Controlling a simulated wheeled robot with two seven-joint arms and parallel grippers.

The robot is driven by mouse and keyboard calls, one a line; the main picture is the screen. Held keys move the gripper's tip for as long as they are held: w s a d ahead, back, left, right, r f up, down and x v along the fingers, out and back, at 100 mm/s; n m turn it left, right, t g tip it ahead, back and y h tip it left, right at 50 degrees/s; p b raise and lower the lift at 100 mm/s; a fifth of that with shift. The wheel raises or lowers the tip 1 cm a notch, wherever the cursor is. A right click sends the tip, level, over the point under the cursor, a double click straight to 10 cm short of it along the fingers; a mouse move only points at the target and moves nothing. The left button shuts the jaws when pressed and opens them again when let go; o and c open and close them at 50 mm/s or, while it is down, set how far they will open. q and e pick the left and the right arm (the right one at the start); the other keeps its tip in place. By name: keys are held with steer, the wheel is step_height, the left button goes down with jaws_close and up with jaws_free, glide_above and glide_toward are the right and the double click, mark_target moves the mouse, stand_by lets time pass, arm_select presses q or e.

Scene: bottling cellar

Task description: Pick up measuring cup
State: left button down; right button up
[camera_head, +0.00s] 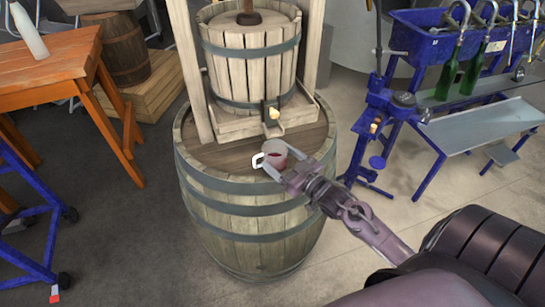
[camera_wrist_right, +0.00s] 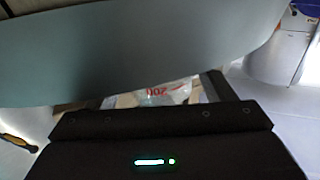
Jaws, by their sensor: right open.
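The measuring cup (camera_head: 273,153) is a small clear cup with a white handle and dark red at its bottom. It stands on the top of the large wooden barrel, below the press spout. My right gripper (camera_head: 283,164) is open at the cup's near right side, its fingers pointing at the cup. I cannot tell whether the fingers touch it. In the right wrist view, part of the cup (camera_wrist_right: 160,92) with red "200" markings shows beyond the gripper's dark body, near one finger. The rest of it is hidden there. My left gripper is not in view.
The wooden press (camera_head: 251,60) stands on the barrel (camera_head: 250,225) behind the cup, its spout above it. A blue bottling stand (camera_head: 425,40) with green bottles is at right. An orange table (camera_head: 45,75) is at left. A grey-green curved surface (camera_wrist_right: 140,45) fills the upper wrist view.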

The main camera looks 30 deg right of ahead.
steer(key=shift+w+a, duration=0.15)
steer(key=shift+w, duration=0.75)
steer(key=c, duration=0.7)
steer(key=shift+c, duration=0.6)
steer(key=shift+r, duration=0.15)
